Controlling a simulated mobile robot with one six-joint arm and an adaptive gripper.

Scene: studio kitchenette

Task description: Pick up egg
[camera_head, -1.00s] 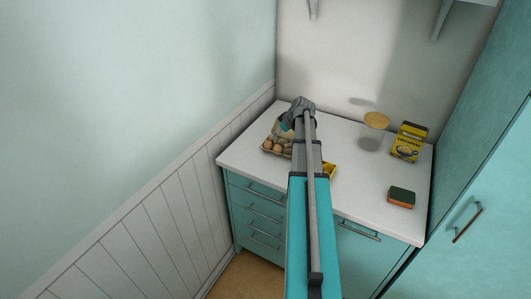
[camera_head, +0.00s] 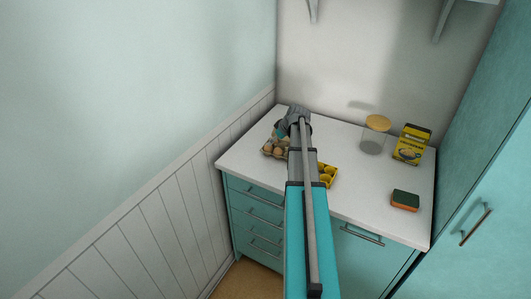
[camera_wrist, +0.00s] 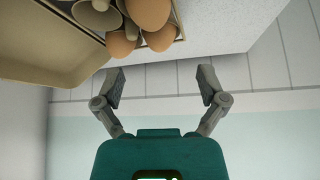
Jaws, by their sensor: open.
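Several brown eggs sit in an open egg carton (camera_head: 265,152) at the back left of the counter. In the wrist view, eggs (camera_wrist: 148,12) show at the top, in the carton (camera_wrist: 60,45), whose tan lid spreads to the left. My gripper (camera_wrist: 160,88) is open and empty, its two fingers apart below the eggs in that picture. One egg (camera_wrist: 120,45) is closest to the left finger, with a gap between. In the head view my gripper (camera_head: 285,132) is above the carton, and my arm hides part of it.
A yellow tray with yellow items (camera_head: 328,174) is partly behind my arm. A glass jar with a wooden lid (camera_head: 374,135), a yellow box (camera_head: 411,146) and a sponge (camera_head: 405,200) stand to the right on the white counter (camera_head: 350,195). The wall is close on the left.

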